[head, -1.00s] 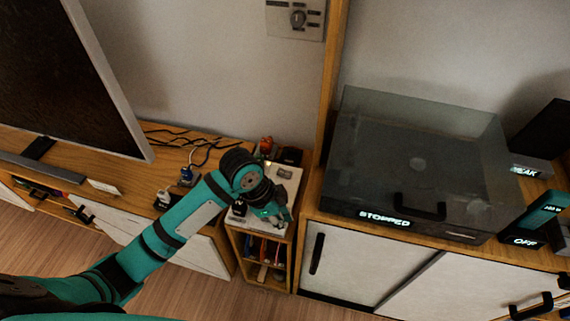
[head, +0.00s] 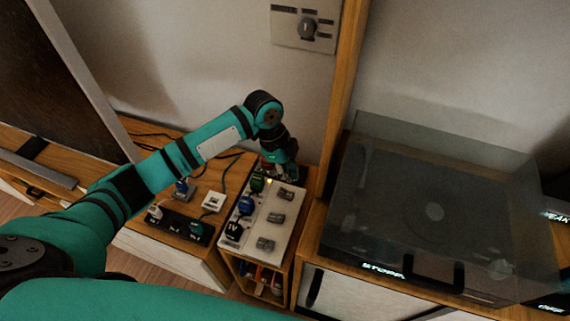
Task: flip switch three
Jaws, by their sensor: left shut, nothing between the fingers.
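A white panel (head: 258,253) lies on top of a narrow wooden cabinet. Grey switches stand in a row along its right side: a near one (head: 265,244), a middle one (head: 276,218) and a far one (head: 286,195). I cannot read numbers beside them, so which is three is unclear. Dark plugs, one of them blue (head: 246,205), line the panel's left side. My left gripper (head: 284,176) is shut and empty at the panel's far end, just beyond the far switch. It hides part of that end, and I cannot tell whether it touches anything. My right gripper is not in view.
A turntable under a clear cover (head: 430,205) stands on the cabinet to the right. A wooden post (head: 346,100) rises behind the panel. A wall plate with a knob (head: 306,28) is above. Left are a black power strip (head: 178,228), a white box (head: 214,202) and cables.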

